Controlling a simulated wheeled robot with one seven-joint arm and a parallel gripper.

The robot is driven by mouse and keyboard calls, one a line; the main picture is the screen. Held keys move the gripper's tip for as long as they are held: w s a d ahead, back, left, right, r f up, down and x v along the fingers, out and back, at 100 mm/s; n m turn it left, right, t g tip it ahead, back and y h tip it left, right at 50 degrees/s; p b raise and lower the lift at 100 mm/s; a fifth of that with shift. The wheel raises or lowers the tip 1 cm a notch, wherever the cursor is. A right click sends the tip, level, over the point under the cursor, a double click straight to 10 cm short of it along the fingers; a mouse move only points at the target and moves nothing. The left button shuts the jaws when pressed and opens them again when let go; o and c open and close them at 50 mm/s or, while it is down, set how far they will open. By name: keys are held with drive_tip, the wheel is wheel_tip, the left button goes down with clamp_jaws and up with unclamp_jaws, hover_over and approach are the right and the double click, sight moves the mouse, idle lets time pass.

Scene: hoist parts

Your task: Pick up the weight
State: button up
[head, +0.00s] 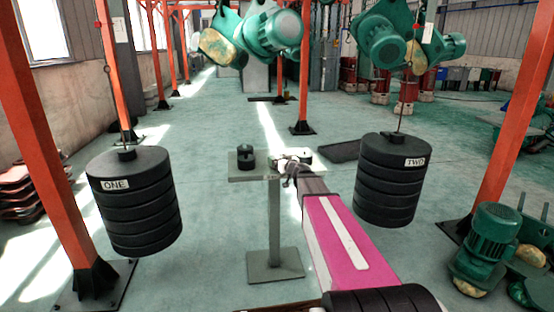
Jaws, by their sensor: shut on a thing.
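My gripper (290,165) is at the end of my pink arm and is shut on this weight. The fingers are small in view, and I cannot tell whether the weight is clear of the plate. A second small black weight (245,157) with a knob on top stands upright at the left of the plate, apart from my gripper.
A large black weight stack marked ONE (135,205) hangs at the left, and one marked TWO (391,180) hangs at the right, close to my arm. Orange posts (520,125) flank the area. Green hoist motors (492,240) lie at the lower right. Open floor lies behind the stand.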

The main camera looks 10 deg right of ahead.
drive_tip(key=v, duration=1.5)
drive_tip(key=shift+s, duration=0.3)
drive_tip(key=shift+d, duration=0.1)
